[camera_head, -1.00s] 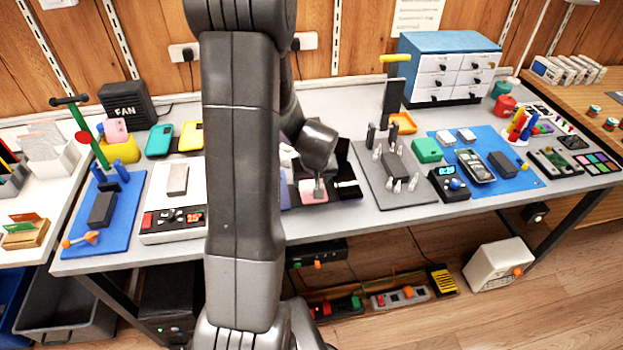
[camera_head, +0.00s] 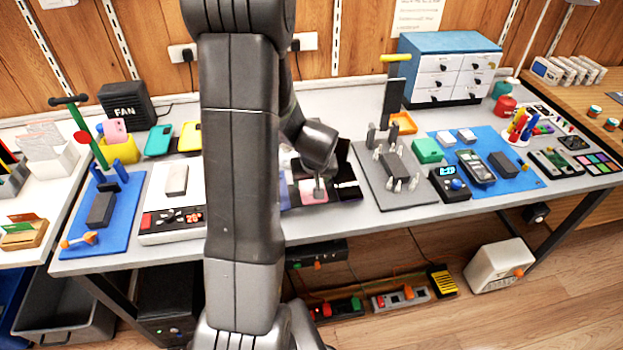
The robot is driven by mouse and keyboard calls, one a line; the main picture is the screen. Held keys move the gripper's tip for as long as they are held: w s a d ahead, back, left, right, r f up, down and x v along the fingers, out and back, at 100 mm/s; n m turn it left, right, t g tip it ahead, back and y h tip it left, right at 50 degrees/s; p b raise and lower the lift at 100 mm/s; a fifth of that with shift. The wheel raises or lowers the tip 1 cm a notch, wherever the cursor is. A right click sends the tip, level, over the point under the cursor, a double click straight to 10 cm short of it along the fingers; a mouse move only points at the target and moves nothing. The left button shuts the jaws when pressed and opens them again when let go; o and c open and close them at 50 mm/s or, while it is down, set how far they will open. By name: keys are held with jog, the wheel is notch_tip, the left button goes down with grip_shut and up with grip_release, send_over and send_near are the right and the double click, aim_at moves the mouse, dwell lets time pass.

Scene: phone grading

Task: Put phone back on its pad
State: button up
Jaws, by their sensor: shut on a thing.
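My gripper (camera_head: 318,190) points down at the middle of the bench, just right of my arm's dark column. It is small in view and its fingertips are hard to make out. A phone with a pinkish face (camera_head: 308,197) is at the fingertips, low over or on a dark surface. I cannot tell whether the phone touches what lies under it. A dark pad (camera_head: 346,188) shows just right of the gripper. My arm hides the area to the left, so much of the phone and any pad there is hidden.
A grey fixture board (camera_head: 372,192) with upright pegs stands close on the right. A blue-and-white drawer cabinet (camera_head: 450,65) stands at the back. The bench's front edge is close below the gripper.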

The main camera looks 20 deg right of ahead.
jog(key=shift+f+b, duration=0.4)
jog(key=shift+b, duration=0.45)
dwell(0.6)
jog(key=o, duration=1.4)
jog(key=shift+r+p, duration=0.3)
jog(key=shift+r, duration=0.4)
jog(key=shift+r+p, duration=2.15)
jog(key=shift+r, duration=1.35)
jog(key=shift+f, duration=0.2)
